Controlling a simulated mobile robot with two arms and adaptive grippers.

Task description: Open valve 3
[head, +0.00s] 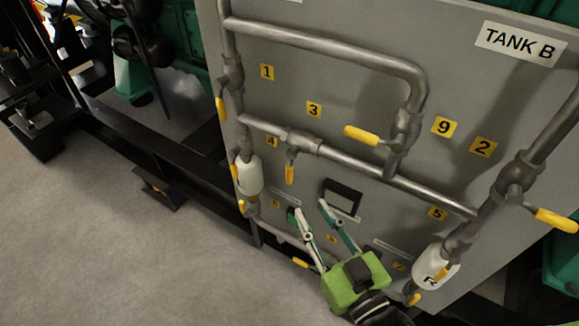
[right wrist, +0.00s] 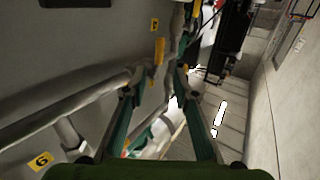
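The yellow label 3 (head: 314,109) is on the grey panel in the head view. Below it, a valve body (head: 303,142) sits on the middle slanting pipe. Its yellow handle (head: 290,174) hangs down, across the pipe. My right gripper (head: 310,208) is open and empty, its fingers pointing up the panel, below and slightly right of that handle and apart from it. In the right wrist view, the spread fingers of my right gripper (right wrist: 155,82) have a yellow handle (right wrist: 159,52) beyond them; I cannot tell which valve it belongs to. My left gripper is not in view.
Other yellow handles stand nearby: one on the upper loop (head: 361,135), one at the far right (head: 556,220) and one at the left (head: 221,108). White filters (head: 249,175) and (head: 436,268) hang on the side pipes. Bare floor (head: 110,250) lies to the left.

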